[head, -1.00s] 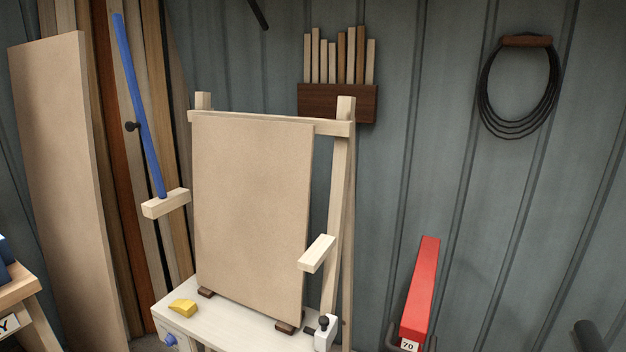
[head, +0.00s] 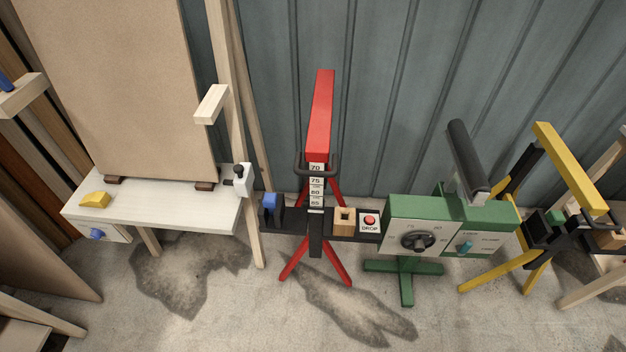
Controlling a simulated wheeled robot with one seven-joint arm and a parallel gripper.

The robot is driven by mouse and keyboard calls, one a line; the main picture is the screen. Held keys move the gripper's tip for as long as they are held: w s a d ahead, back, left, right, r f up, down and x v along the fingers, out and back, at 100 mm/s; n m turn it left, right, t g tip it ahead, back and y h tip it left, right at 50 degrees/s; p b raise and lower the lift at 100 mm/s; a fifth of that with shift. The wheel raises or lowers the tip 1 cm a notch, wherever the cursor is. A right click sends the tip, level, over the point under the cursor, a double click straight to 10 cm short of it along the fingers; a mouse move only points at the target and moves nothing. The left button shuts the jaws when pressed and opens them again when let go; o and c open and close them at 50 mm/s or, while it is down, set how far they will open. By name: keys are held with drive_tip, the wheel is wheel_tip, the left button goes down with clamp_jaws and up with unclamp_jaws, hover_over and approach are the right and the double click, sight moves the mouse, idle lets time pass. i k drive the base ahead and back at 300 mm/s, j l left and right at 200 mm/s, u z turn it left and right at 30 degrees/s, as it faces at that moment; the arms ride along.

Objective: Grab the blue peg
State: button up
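A small blue peg-like piece (head: 269,203) stands upright in a black holder at the left end of a dark shelf, left of the red stand (head: 319,120). A square wooden block with a dark hole (head: 344,221) sits on the same shelf, right of the stand's number scale. A blue knob (head: 97,234) is on the drawer front of the white bench (head: 150,205). My gripper is not in view.
A red button marked DROP (head: 370,221) is right of the wooden block. A green machine (head: 440,225) with a dial stands beside it, then a yellow-legged stand (head: 570,165). A yellow wedge (head: 95,200) lies on the bench. Floor in front is clear.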

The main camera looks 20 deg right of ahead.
sight(270, 200)
drive_tip(key=i+l+u, duration=0.1)
drive_tip(key=i+u, duration=0.3)
drive_tip(key=i+l+u, duration=0.15)
drive_tip(key=u, duration=0.3)
